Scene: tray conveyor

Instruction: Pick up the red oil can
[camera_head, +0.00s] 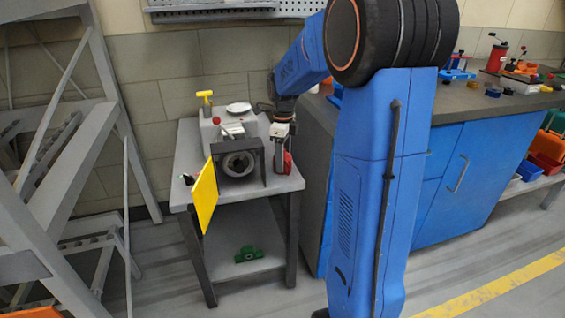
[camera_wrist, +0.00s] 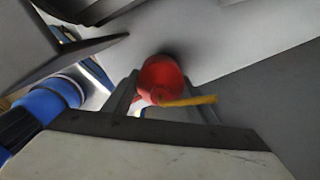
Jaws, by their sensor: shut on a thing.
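The red oil can (camera_head: 288,162) is at the right end of the small grey table, beside the machine. In the wrist view the red oil can (camera_wrist: 160,74) sits between my two fingers, with a yellow-orange spout pointing right. My gripper (camera_wrist: 166,98) is shut on the can. In the head view my gripper (camera_head: 282,152) reaches down over the can and hides part of it. I cannot tell whether the can's base touches the table top.
A grey machine (camera_head: 240,160) with a round opening stands close left of the can. A yellow panel (camera_head: 203,195) is at the table's front left. A green part (camera_head: 248,254) lies on the lower shelf. A blue workbench (camera_head: 455,170) stands at right.

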